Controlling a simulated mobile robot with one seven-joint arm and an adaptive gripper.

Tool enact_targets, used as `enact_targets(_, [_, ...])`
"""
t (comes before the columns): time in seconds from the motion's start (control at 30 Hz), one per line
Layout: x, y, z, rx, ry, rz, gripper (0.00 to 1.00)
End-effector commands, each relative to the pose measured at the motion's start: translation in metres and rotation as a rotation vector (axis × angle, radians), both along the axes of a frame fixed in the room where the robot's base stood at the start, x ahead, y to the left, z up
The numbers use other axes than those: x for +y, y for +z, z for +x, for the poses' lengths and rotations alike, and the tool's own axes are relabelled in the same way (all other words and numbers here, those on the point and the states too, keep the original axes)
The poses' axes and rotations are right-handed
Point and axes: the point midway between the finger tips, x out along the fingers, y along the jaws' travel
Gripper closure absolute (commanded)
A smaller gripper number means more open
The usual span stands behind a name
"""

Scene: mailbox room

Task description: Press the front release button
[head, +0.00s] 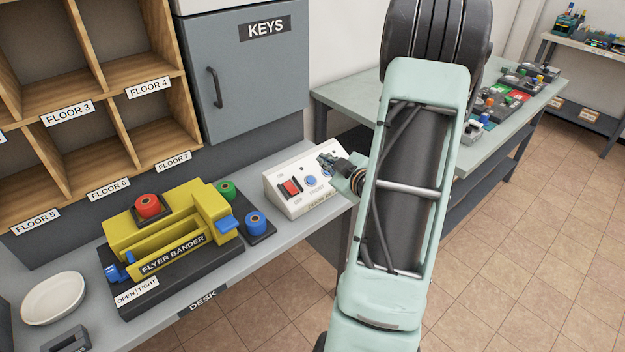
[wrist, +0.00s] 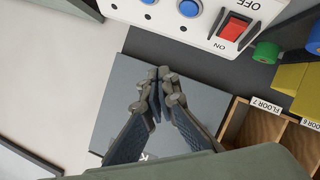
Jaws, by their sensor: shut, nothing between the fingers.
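A white sloped control box (head: 292,206) stands at the right end of the desk, with a partly covered label on its front edge. It carries a red rocker switch (head: 290,188) and a round blue button (head: 310,181). In the wrist view the box (wrist: 205,32) shows the red switch (wrist: 234,28), one blue button (wrist: 190,8) and another blue button (wrist: 148,2) cut by the top edge. The captions by the buttons are too small to read. My gripper (head: 323,158) is shut and empty over the back right of the box; its closed fingertips show in the wrist view (wrist: 159,74).
A yellow flyer bander (head: 165,235) with red, green and blue spools stands left of the box. Behind are wooden floor slots (head: 140,125) and a grey keys cabinet (head: 245,75). A white plate (head: 53,298) lies far left. A side table (head: 345,95) stands at right.

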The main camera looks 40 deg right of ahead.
Motion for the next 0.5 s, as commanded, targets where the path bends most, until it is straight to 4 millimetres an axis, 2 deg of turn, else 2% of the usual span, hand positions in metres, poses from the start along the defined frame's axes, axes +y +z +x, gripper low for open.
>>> enact_targets(0.27, [0.0, -0.008, 0.003, 0.001, 0.001, -0.001, 1.0])
enact_targets(0.5, [0.001, -0.033, 0.014, 0.001, 0.001, 0.0, 1.0])
